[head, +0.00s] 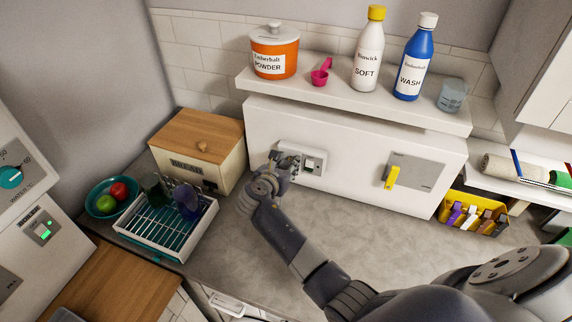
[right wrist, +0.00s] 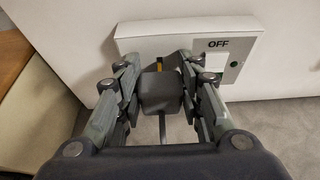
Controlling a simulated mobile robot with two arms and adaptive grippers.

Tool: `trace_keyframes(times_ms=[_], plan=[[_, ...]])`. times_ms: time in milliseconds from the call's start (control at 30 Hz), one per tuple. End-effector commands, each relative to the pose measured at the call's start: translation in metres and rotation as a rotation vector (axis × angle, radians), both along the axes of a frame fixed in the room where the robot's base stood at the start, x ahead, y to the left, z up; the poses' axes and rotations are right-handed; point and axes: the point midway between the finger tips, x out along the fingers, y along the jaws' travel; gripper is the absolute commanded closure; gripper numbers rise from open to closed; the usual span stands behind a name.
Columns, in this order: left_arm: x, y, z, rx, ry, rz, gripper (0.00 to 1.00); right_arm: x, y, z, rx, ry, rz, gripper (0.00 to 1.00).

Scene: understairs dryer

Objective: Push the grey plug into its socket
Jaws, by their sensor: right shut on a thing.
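The grey plug (right wrist: 160,92) is a blocky piece between my right gripper's fingers, with a thin cable hanging below it. My right gripper (right wrist: 158,78) is shut on it; in the head view the gripper (head: 284,163) hides the plug. The socket is on a white plate (head: 313,151) on the white wall panel, with a switch (head: 311,163) at its right; the right wrist view shows the plate (right wrist: 150,45) with the switch labelled OFF. The plug is in front of the plate's left part. The socket holes are hidden, and I cannot tell whether the plug touches them. My left gripper is not in view.
A shelf (head: 350,98) with bottles and an orange powder pot (head: 274,55) overhangs the panel. A bread box (head: 195,150) and dish rack (head: 150,235) stand left. A yellow lever (head: 391,178) is right of the socket. The grey worktop (head: 350,225) in front is mostly clear.

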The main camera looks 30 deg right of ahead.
Motion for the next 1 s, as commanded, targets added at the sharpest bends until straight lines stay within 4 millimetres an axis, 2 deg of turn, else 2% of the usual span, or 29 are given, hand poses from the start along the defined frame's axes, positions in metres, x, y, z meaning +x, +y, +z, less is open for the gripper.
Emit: trace_keyframes(times_ms=[433,1000], plan=[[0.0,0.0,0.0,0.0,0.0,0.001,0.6,0.003,-0.004,0.002,-0.002,-0.003,0.0,0.9],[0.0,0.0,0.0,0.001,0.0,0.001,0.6,-0.016,0.018,0.001,0.0,-0.002,0.001,0.9]])
